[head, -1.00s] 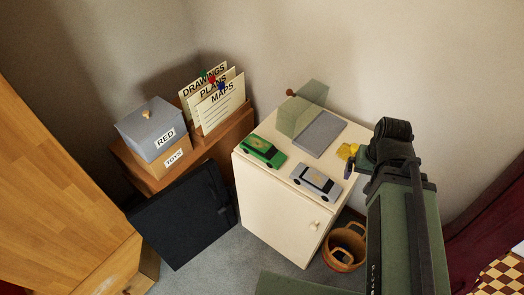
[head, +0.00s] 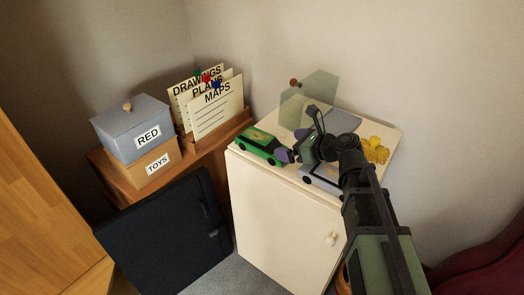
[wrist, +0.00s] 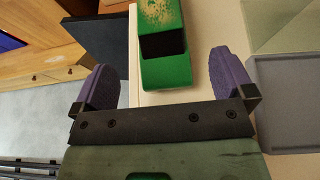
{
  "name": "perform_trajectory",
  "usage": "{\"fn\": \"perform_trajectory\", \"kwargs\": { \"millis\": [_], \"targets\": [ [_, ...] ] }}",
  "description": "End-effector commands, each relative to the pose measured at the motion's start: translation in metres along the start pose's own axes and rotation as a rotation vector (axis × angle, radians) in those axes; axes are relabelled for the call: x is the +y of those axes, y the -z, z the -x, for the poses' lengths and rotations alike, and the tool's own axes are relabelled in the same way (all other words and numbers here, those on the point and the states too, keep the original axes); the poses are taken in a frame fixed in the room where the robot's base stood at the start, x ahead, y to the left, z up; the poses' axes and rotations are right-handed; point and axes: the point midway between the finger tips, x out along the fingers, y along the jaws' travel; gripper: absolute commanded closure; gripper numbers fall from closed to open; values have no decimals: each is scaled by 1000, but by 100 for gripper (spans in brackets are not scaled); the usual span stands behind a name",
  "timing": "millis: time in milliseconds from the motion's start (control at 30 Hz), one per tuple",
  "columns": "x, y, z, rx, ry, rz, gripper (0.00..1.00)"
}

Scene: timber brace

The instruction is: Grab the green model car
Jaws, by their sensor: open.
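The green model car (head: 262,147) sits on top of the cream cabinet (head: 268,200), near its left edge. In the wrist view the green car (wrist: 166,70) lies between the two purple fingers, its near end close to the palm; I see no finger touching it. My gripper (head: 290,153) is open at the right end of the car in the head view; it also shows in the wrist view (wrist: 164,82) with a finger on each side of the car. The grey model car (head: 320,179) is beside it, partly hidden by my arm.
A translucent green box lid (head: 308,98) stands behind on the cabinet by a grey tray (head: 343,121). A yellow object (head: 375,150) lies at the right. A file holder (head: 208,105) and stacked boxes (head: 132,129) stand left, with a dark panel (head: 175,225) below.

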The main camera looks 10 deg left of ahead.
Motion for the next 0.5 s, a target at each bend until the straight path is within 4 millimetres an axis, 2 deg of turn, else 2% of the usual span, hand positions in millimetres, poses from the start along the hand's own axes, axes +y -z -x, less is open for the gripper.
{"fn": "perform_trajectory", "kwargs": {
  "millis": [33, 67, 267, 500],
  "targets": [
    [-1, 4, -12, 1, -3, 2, 0],
    [-1, 3, -15, 1, -2, 2, 0],
    [0, 2, -23, 1, -1, 3, 0],
    [-1, 4, -66, 1, -3, 3, 0]
  ]
}}
